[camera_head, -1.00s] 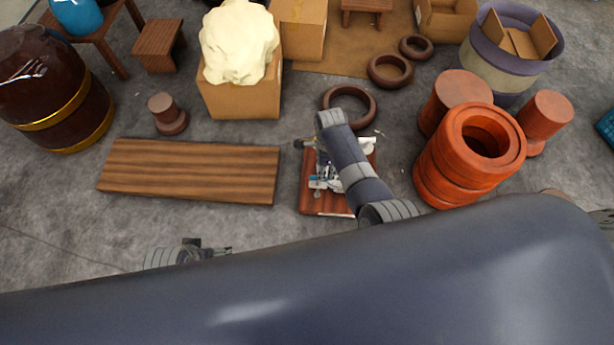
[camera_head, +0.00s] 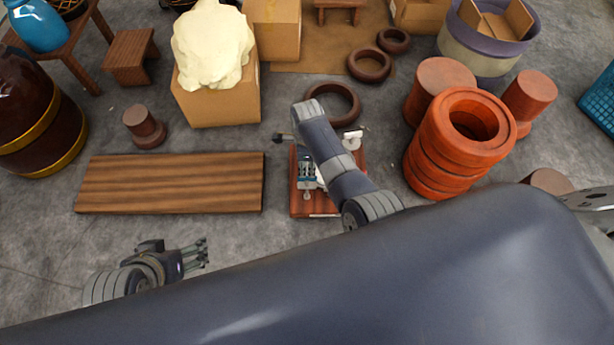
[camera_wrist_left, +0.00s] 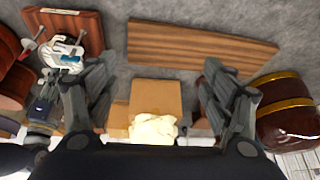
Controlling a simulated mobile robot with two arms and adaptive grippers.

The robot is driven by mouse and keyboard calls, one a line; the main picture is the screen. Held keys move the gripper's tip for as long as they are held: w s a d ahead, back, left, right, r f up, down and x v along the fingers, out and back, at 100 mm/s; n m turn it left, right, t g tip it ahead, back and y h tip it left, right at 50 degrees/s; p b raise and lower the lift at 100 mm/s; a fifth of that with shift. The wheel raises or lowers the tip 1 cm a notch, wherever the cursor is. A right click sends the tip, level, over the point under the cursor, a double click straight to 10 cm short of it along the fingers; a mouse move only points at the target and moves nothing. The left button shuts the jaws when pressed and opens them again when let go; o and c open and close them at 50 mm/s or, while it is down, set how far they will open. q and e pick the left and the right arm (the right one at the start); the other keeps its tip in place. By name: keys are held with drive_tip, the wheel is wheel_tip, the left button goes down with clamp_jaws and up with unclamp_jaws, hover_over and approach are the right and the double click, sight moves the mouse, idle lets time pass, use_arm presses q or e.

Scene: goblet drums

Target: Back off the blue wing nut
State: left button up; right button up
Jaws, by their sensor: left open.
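A red-brown board (camera_head: 317,209) lies on the floor with a small white and metal fixture on it. My right arm (camera_head: 340,165) passes over it and hides part of it. The left wrist view shows the fixture (camera_wrist_left: 62,48) at upper left, with a small blue part (camera_wrist_left: 70,59) on it that looks like the blue wing nut; its exact shape is too small to tell. My left gripper (camera_head: 203,253) is left of the board, apart from it. Its fingers (camera_wrist_left: 160,85) are spread and empty in the left wrist view.
A wooden plank (camera_head: 170,182) lies left of the board. Orange-red drum forms (camera_head: 455,145) stand to the right. Dark rings (camera_head: 333,103), a cardboard box (camera_head: 220,105) and a brown drum (camera_head: 40,120) stand around. Bare floor lies between plank and left gripper.

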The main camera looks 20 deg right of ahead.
sight(307, 176)
wheel_tip(307, 176, down, 2)
drive_tip(key=shift+f+b, duration=0.15)
drive_tip(key=shift+b, duration=0.85)
use_arm(q)
drive_tip(key=w+d+r+t+h+b, duration=0.2)
drive_tip(key=w+d+r+t, duration=0.3)
drive_tip(key=w+r+t, duration=0.65)
use_arm(e)
drive_tip(key=shift+f, duration=0.85)
drive_tip(key=shift+f+b, duration=0.8)
drive_tip(key=shift+b, duration=0.05)
drive_tip(key=shift+f+b, duration=0.7)
drive_tip(key=shift+b, duration=0.05)
use_arm(q)
wheel_tip(307, 176, up, 15)
drive_tip(key=d+m+t+h, duration=0.1)
drive_tip(key=t+h, duration=0.2)
drive_tip(key=t, duration=0.4)
drive_tip(key=shift+d+r+h, duration=0.15)
drive_tip(key=shift+d+h, duration=0.25)
drive_tip(key=shift+s, duration=0.1)
use_arm(e)
clamp_jaws()
